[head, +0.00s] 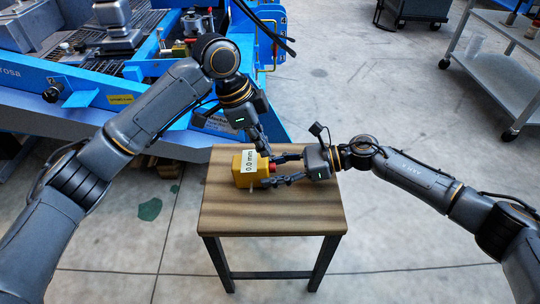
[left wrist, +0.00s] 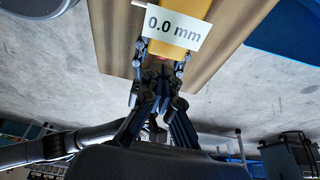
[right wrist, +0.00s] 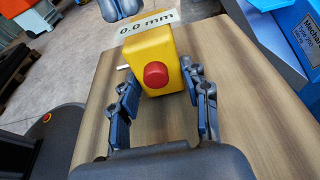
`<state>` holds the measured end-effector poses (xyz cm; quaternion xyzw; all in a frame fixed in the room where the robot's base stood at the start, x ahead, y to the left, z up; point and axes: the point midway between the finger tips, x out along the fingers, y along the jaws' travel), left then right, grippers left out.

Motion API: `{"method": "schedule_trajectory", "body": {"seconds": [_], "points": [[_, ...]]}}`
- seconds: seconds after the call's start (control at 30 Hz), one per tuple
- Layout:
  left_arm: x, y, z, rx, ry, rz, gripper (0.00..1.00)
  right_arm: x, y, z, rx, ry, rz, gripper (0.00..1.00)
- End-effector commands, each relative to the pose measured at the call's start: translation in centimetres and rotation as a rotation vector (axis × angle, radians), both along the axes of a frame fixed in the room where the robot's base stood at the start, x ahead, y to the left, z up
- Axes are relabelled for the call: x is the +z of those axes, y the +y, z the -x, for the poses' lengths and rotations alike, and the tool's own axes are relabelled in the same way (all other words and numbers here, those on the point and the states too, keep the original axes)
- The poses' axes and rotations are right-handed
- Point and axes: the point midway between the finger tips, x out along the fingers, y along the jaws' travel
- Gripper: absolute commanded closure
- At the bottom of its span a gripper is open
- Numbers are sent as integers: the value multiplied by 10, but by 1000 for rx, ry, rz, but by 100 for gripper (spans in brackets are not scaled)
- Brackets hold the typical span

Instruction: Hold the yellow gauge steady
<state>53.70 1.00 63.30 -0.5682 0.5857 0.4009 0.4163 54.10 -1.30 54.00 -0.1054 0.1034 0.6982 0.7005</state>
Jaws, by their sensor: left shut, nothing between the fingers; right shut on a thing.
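The yellow gauge (head: 246,181) is a box on the wooden table, with a white "0.0 mm" label and a red button (right wrist: 155,74). A short pale pin (right wrist: 123,67) sticks out of one side. My right gripper (head: 268,171) is shut on the gauge, one finger on each side, as the right wrist view (right wrist: 160,85) shows. My left gripper (head: 267,152) is shut and empty, pointing down close beside the gauge near the button side.
The small wooden table (head: 300,212) has bare room at its front and right. A blue machine frame (head: 150,125) stands behind and to the left. A grey cart (head: 500,75) stands at the far right on open concrete floor.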

Motion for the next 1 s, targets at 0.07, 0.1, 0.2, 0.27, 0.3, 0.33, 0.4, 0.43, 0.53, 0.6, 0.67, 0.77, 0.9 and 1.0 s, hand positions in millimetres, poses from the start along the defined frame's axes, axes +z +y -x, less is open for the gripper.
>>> {"method": "schedule_trajectory", "body": {"seconds": [0.07,0.1,0.2,0.27,0.3,0.33,0.4,0.43,0.53,0.6,0.67,0.77,0.9,1.0], "points": [[9,2,0,-3,-1,4,100,-9,-3,1,-3,3,16,100],[13,2,1,-4,0,5,100,-9,-3,1,-3,3,16,100],[19,4,1,-7,0,6,100,-10,-2,1,-2,4,16,100],[21,4,2,-8,1,7,100,-10,-2,2,-2,5,16,100],[22,4,2,-9,0,8,100,-10,-2,2,-2,5,16,100],[22,4,2,-9,0,8,100,-11,-2,2,-1,5,16,100],[22,4,2,-9,1,8,100,-11,-1,2,0,5,16,100],[22,4,2,-10,1,9,100,-11,-1,2,0,5,16,100],[22,3,2,-10,1,9,100,-11,-1,3,1,6,16,100],[22,3,2,-10,1,9,100,-11,-1,3,1,6,15,100],[22,3,2,-10,1,9,100,-11,-1,3,2,6,15,100],[22,3,2,-11,1,10,100,-11,0,3,3,6,15,100],[21,3,2,-11,2,10,100,-11,0,4,4,7,14,100],[21,3,2,-11,2,10,100,-11,0,4,4,7,14,44]]}}
